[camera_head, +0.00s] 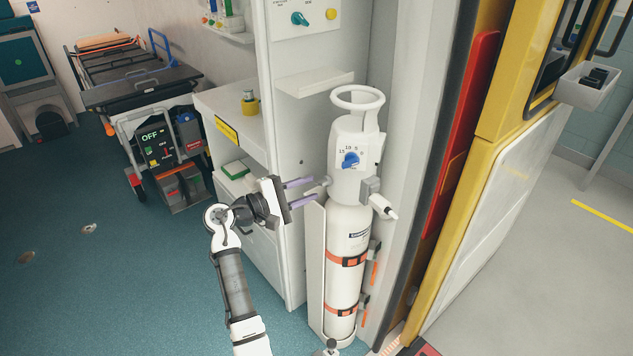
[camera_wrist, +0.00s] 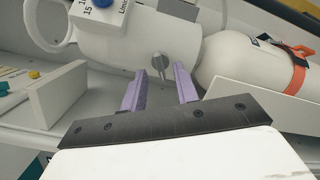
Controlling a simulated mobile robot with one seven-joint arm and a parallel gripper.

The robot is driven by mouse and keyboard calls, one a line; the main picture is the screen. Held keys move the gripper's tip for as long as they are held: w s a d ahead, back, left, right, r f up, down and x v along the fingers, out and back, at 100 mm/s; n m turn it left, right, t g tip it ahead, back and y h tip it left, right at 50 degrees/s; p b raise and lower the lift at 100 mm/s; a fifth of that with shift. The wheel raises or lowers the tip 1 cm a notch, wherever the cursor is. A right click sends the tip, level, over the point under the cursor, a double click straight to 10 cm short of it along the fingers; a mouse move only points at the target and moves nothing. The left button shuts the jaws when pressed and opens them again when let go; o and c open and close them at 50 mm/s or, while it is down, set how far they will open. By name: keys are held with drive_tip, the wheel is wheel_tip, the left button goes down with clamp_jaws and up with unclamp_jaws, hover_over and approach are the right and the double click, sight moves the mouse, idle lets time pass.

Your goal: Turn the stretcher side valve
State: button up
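A white gas cylinder (camera_head: 346,225) stands upright in a holder, with a white head that has a ring handle and a blue dial (camera_head: 351,159). A small grey side valve (camera_head: 324,182) sticks out of the head's left side, toward the stretcher. In the wrist view the valve (camera_wrist: 159,66) is a grey knob on a short stem, just ahead of the fingertips and between their lines. My gripper (camera_head: 314,189) is open with its two purple fingers pointing at the valve. It also shows in the wrist view (camera_wrist: 161,72) with nothing between the fingers.
The stretcher (camera_head: 135,80) stands at the back left. A white cabinet (camera_head: 240,125) with shelves is behind my gripper. A grey fitting with a white nozzle (camera_head: 381,205) is on the cylinder's right. Orange straps (camera_head: 347,260) circle the cylinder. The teal floor at left is mostly clear.

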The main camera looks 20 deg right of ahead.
sight(319, 185)
drive_tip(key=shift+w+d, duration=0.2)
drive_tip(key=shift+d, duration=0.65)
drive_tip(key=shift+w+d, duration=0.15)
drive_tip(key=shift+d, duration=0.7)
drive_tip(key=c, duration=0.6)
